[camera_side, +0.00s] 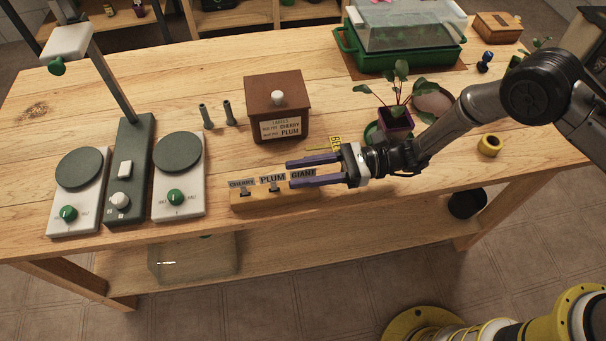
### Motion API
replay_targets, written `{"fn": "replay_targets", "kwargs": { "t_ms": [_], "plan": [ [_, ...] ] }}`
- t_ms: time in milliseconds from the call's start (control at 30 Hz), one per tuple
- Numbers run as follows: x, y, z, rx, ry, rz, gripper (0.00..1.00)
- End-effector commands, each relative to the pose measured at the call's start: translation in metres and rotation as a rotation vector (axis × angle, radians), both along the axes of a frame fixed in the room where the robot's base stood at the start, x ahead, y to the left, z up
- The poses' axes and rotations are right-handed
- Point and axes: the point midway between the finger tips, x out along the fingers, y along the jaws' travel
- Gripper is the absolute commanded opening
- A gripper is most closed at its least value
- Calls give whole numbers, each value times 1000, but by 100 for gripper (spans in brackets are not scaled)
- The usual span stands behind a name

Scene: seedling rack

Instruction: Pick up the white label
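A wooden block (275,197) near the table's front edge holds a row of upright pale labels. They read CHERRY (241,183), PLUM (272,179) and GIANT (303,174). Which one is meant by the white label I cannot tell, as all three look whitish-grey. My gripper (290,173) is open and comes in from the right, its purple fingers pointing left. In the picture the GIANT label shows between the two fingers; whether they touch it I cannot tell. A yellow label (336,143) stands partly hidden behind the gripper.
A brown box (277,105) with a white knob and printed front stands behind the block. A potted seedling (396,119) is close behind my arm. A grey-and-white device (130,170) stands left. A yellow ring (490,145) lies right. A green tray (403,60) is at the back.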

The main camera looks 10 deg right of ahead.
Motion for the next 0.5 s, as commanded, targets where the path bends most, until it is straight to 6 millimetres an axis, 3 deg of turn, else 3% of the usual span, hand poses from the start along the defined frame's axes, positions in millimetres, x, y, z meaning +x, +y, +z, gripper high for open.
{"fn": "replay_targets", "kwargs": {
  "t_ms": [133, 333, 500],
  "plan": [
    [0, 0, 0, 0, 0, 0, 37],
    [0, -1, 0, 0, 0, 0, 1],
    [0, -1, 0, 0, 0, 0, 0]
  ]
}}
